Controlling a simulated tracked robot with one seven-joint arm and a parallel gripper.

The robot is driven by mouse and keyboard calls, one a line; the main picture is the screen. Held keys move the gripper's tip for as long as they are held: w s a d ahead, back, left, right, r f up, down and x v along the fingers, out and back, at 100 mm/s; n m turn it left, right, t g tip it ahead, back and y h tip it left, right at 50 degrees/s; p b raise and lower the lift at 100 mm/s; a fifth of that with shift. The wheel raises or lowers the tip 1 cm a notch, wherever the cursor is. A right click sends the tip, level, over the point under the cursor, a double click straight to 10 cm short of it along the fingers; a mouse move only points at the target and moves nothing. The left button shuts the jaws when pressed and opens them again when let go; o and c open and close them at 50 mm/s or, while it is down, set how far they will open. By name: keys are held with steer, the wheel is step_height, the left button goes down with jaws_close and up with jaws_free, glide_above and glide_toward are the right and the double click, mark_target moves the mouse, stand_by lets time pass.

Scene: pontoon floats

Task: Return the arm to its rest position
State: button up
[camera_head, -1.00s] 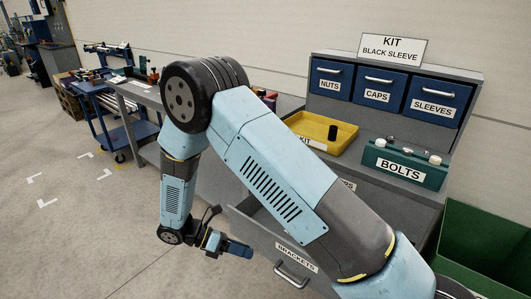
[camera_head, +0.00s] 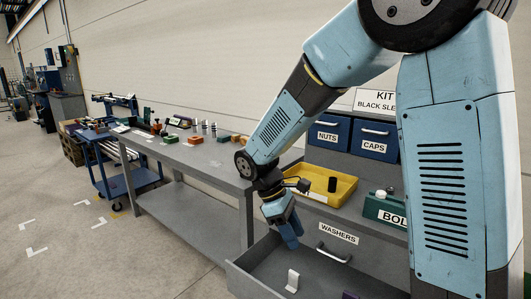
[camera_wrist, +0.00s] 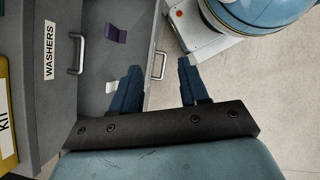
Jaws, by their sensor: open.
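My arm bends across the right of the head view, and my gripper (camera_head: 290,236) points down over the open lower drawer (camera_head: 262,278). In the wrist view my gripper (camera_wrist: 160,88) is open and empty, its two blue fingers apart. The handle (camera_wrist: 158,66) of the open drawer shows beyond and between the fingers. A white bracket (camera_head: 292,280) and a purple piece (camera_wrist: 115,33) lie in the drawer; the white one also shows in the wrist view (camera_wrist: 111,87). The height of the fingers above the drawer is unclear.
Closed drawer WASHERS (camera_head: 338,232) sits above the open one. On top are a yellow kit tray (camera_head: 347,190) holding a black sleeve (camera_head: 332,184) and a green BOLTS box (camera_head: 384,207). A grey workbench (camera_head: 190,150) with small parts stands left; floor (camera_head: 60,240) at left is clear.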

steer(key=s+d+r+m+t+y, duration=0.5)
steer(key=s+d+r+m+t, duration=0.3)
steer(key=s+d+r+m, duration=0.5)
steer(key=d+r+m, duration=0.1)
steer(key=d+r, duration=0.2)
steer(key=shift+s+d+r, duration=0.2)
steer(key=shift+d, duration=0.1)
